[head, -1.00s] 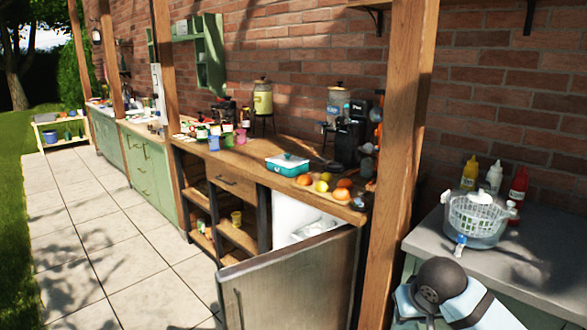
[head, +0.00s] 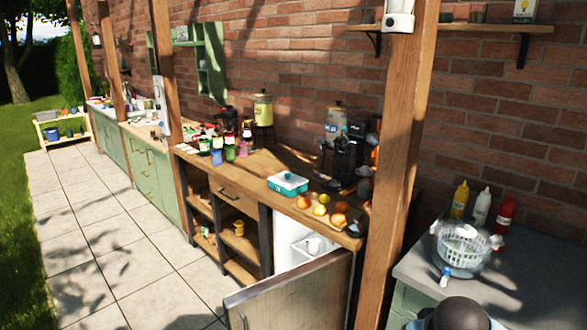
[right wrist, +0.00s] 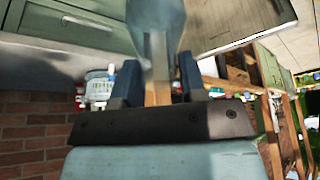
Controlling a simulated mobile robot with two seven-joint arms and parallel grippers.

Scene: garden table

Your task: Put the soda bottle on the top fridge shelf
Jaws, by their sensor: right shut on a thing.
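My right gripper (right wrist: 156,85) shows in the right wrist view, its two dark blue fingers shut on a pale blue-grey, see-through thing (right wrist: 155,45). This looks like the soda bottle; its far end runs out of the top of the frame. In the head view neither gripper shows, nor the held bottle. The fridge (head: 287,243) is under the wooden counter, its white inside partly visible. Its wood-faced door (head: 295,297) stands open towards me and hides the lower part. I cannot make out the top shelf clearly.
A wooden post (head: 398,150) stands between the fridge and the grey counter (head: 415,262) at right. That counter bears a white basket (head: 462,246), sauce bottles (head: 481,206) and a small blue-and-white bottle (head: 445,276). Paving (head: 120,265) left of the fridge door is clear.

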